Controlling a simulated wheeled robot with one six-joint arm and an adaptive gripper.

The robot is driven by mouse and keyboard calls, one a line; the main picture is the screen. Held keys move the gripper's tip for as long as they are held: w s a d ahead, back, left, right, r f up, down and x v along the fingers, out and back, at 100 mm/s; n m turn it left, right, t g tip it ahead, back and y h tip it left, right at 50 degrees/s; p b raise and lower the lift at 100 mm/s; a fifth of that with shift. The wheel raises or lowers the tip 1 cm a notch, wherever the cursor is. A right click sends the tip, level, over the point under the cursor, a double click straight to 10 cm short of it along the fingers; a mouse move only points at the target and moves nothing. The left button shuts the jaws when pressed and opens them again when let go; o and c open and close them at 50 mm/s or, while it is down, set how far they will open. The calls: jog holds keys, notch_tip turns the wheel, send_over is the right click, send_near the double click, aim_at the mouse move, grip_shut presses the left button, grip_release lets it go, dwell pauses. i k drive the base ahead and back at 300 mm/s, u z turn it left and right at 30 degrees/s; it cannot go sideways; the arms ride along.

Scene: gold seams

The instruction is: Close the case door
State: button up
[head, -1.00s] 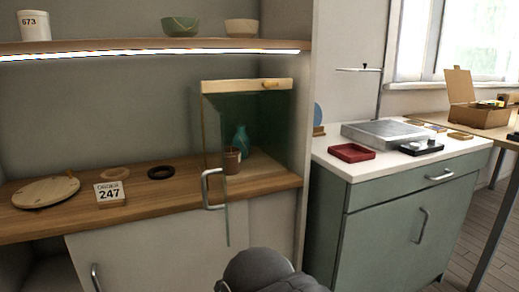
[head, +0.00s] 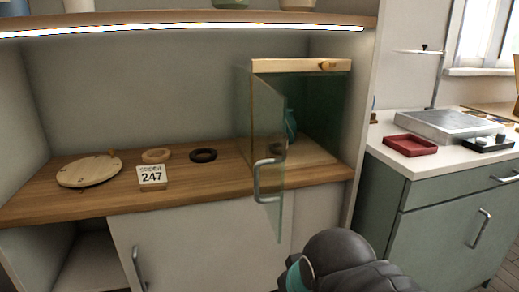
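The glass display case (head: 301,66) stands at the right end of the wooden counter, with a pale wood top rail. Its glass door (head: 266,130) is swung open toward me and carries a metal bar handle (head: 267,180). A teal vase (head: 290,126) shows inside, partly behind the door. A dark part of my arm shows at the bottom centre, below and to the right of the handle and apart from it. My gripper's fingers are not in view.
A green cabinet (head: 425,215) with a red tray (head: 410,146) stands at right.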

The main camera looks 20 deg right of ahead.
aim_at(267, 106)
jog(key=z, duration=0.4)
jog(key=k, duration=1)
jog(key=z, duration=0.15)
